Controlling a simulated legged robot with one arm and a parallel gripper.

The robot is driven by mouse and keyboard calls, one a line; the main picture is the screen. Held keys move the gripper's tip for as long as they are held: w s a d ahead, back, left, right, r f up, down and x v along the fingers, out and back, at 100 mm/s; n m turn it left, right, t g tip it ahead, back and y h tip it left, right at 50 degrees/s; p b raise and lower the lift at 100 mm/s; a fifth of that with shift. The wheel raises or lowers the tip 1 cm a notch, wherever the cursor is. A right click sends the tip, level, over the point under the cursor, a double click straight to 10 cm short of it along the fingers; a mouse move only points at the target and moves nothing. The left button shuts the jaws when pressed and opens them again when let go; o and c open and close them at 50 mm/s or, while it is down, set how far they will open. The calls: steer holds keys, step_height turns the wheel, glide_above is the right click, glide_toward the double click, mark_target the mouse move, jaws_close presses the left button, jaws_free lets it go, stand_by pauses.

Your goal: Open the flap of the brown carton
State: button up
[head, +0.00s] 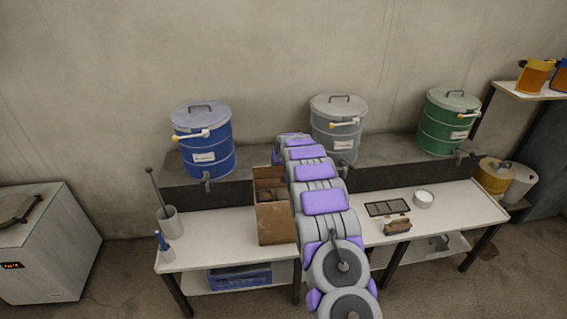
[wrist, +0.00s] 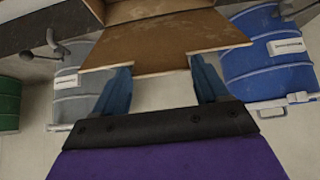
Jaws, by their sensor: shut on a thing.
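The brown carton (head: 275,223) stands on the white bench, left of my arm in the head view. Part of its top shows an open, divided inside, and its right side is hidden by my arm. In the wrist view my gripper (wrist: 162,77) has two blue fingers at the edge of a brown cardboard flap (wrist: 170,48), and it is shut on that flap. The flap fills the upper middle of the wrist view. In the head view my gripper is hidden behind my arm.
Behind the bench, a blue drum (head: 203,150), a grey drum (head: 338,125) and a green drum (head: 446,125) stand on a shelf. A holder (head: 170,223) with a long tool is at left. A dark tray (head: 387,207), brush (head: 397,227) and white cup (head: 423,199) are at right.

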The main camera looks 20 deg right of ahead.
steer(key=shift+s+a+f, duration=0.1)
steer(key=shift+a+f, duration=0.05)
steer(key=shift+f, duration=0.15)
steer(key=o, duration=1.4)
steer(key=shift+w, duration=0.25)
steer(key=shift+c, duration=0.2)
steer(key=shift+o, duration=0.8)
steer(key=shift+s+r, duration=0.1)
steer(key=shift+r, duration=0.1)
steer(key=shift+r, duration=0.1)
steer(key=v, duration=1.7)
steer(key=shift+s, duration=0.15)
steer(key=shift+c, duration=0.2)
